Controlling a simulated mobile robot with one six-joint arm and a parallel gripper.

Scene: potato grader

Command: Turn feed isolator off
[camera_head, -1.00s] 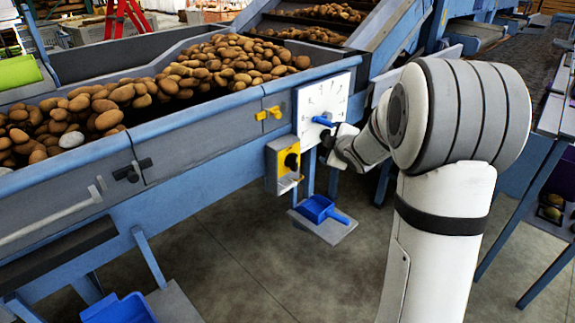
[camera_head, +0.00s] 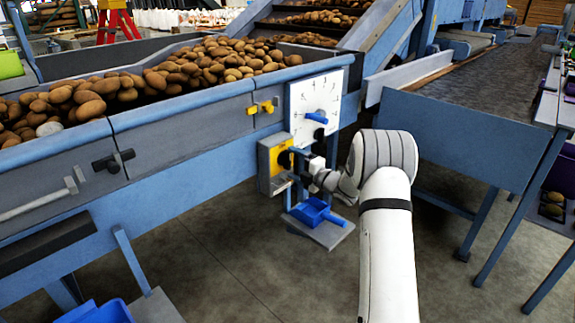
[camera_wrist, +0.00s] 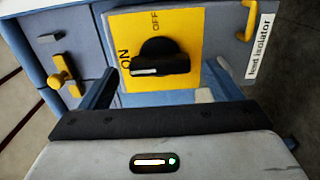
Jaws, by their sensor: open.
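The feed isolator (camera_wrist: 205,20) shows in the wrist view as a yellow plate marked ON and OFF, with a label reading "feed isolator" beside it. Its black rotary knob (camera_wrist: 157,55) has a white pointer line aimed toward ON. In the head view the yellow and grey isolator box (camera_head: 266,160) hangs on the hopper's side below the white dial panel. My gripper (camera_wrist: 165,82) is open, with one finger on each side of the knob's lower part; I cannot tell whether they touch it. In the head view my gripper (camera_head: 296,168) is at the box's right side, partly hidden by the wrist.
A white dial panel (camera_head: 328,88) with a blue pointer handle (camera_head: 316,118) is just above. A yellow valve handle (camera_head: 260,107) sits to the left. A blue scoop (camera_head: 312,212) rests on a low shelf below. The potato hopper (camera_head: 170,122) rises behind.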

